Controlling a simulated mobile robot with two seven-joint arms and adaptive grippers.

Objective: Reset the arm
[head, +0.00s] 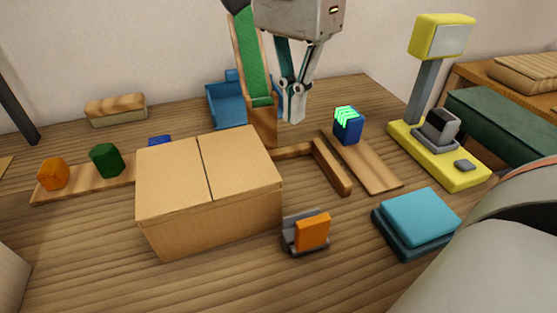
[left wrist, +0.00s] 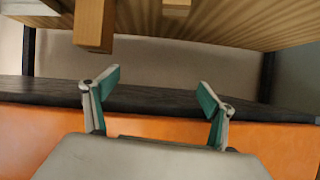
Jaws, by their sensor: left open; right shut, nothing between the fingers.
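My right gripper (head: 291,112) hangs from the top middle of the head view. Its fingers point down and are shut with nothing between them, close to the right of the green chute (head: 251,60) in the picture. My right arm fills the lower right corner. My left gripper (left wrist: 160,86) shows in the left wrist view, open and empty. Beyond its fingers are a dark edge, an orange surface (left wrist: 40,140) and a wooden block (left wrist: 95,22). I do not make out the left gripper in the head view.
A cardboard box (head: 205,190) stands mid-table. A blue tray (head: 228,105) is behind it. A blue block with a glowing green top (head: 347,126) stands on a wooden strip. A yellow device (head: 440,150), teal pad (head: 420,217) and orange card in a holder (head: 312,232) are at right and front.

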